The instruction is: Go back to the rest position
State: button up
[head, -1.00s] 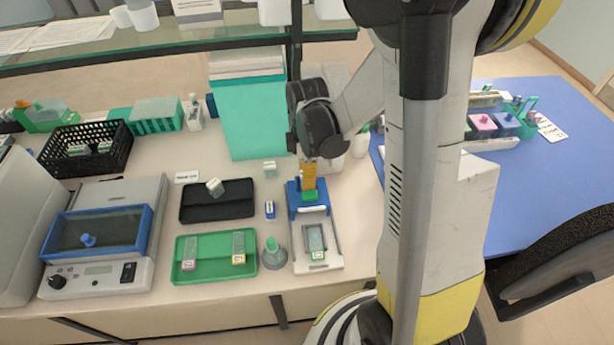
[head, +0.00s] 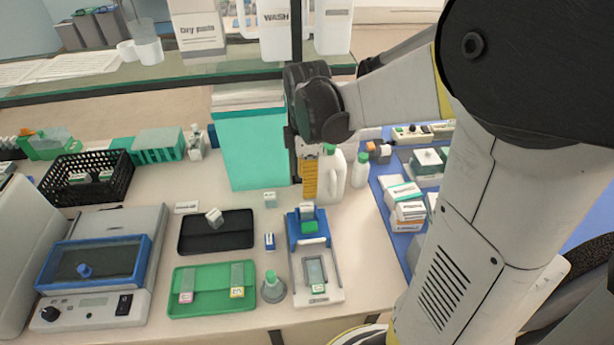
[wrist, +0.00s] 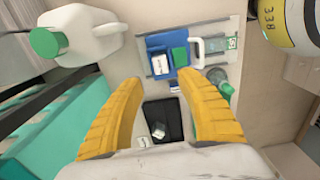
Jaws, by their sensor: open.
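My gripper (head: 310,176) is raised over the bench in the head view, its orange fingers pointing down behind the blue and white slide device. In the wrist view my gripper (wrist: 163,95) shows two yellow fingers spread apart with nothing between them. The device (head: 312,262) stands on the bench with a slide in its front frame; it also shows in the wrist view (wrist: 214,47). The fingers are apart from it.
A white jug (head: 332,182) with a green cap stands close right of my gripper. A glass shelf (head: 180,75) with bottles is behind. A green tray (head: 212,302), black tray (head: 190,245) and conical flask (head: 272,290) lie to the left and front.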

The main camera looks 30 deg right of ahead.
jog(key=shift+r, duration=0.8)
jog(key=shift+a, duration=0.1)
